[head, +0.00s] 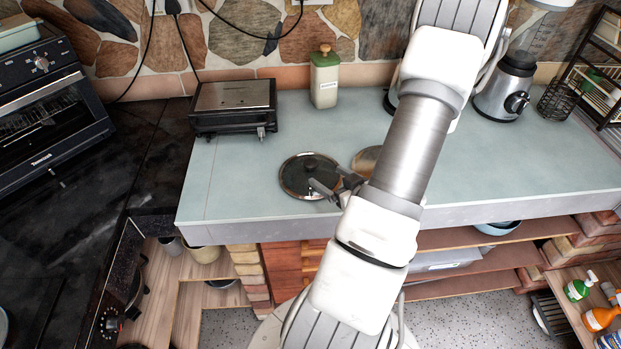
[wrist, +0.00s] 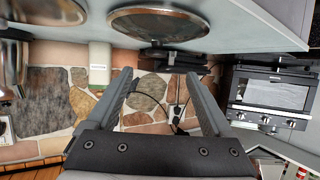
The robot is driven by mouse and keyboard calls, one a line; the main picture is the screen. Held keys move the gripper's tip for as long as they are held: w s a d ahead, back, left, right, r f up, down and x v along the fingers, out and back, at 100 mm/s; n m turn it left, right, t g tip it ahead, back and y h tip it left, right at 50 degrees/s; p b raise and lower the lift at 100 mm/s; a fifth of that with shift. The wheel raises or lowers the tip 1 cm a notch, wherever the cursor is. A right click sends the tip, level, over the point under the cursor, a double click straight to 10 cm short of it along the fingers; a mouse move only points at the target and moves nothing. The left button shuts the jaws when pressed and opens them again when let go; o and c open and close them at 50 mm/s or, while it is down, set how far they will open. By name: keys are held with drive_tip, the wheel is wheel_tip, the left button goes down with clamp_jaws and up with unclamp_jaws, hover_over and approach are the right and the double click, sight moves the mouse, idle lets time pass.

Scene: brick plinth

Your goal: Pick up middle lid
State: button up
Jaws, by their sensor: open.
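A dark round lid with a metal rim and black knob (head: 310,175) lies flat on the pale blue counter, left of my arm. It also shows near the top of the wrist view (wrist: 158,22), which looks upside down, with its knob toward the gap between the fingers. A second round lid (head: 365,161) lies to its right, partly hidden by my arm; part of it shows at the wrist view's top left (wrist: 48,10). Which is the middle one I cannot tell, as my arm hides the counter beyond. My gripper (head: 326,178) is open and empty at the first lid's right side; its fingers (wrist: 158,76) are apart.
A black grill (head: 235,106) stands at the counter's back left, a green-topped canister (head: 325,80) at the back, and a blender (head: 505,88) at the back right. An oven (head: 50,105) is at far left. The counter's front left (head: 235,195) is clear.

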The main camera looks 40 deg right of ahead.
sight(311, 166)
drive_tip(key=shift+b+x, duration=2.3)
drive_tip(key=shift+b, duration=1.4)
drive_tip(key=x, duration=0.4)
drive_tip(key=shift+w+d+f+p, duration=0.1)
drive_tip(key=shift+w+p, duration=0.15)
drive_tip(key=shift+p, duration=0.05)
drive_tip(key=shift+d+x, duration=0.2)
drive_tip(key=shift+x, duration=1.15)
drive_tip(key=shift+d+x, duration=0.2)
drive_tip(key=shift+x, duration=1.1)
drive_tip(key=shift+s+f, duration=0.1)
drive_tip(key=shift+s, duration=0.05)
clamp_jaws()
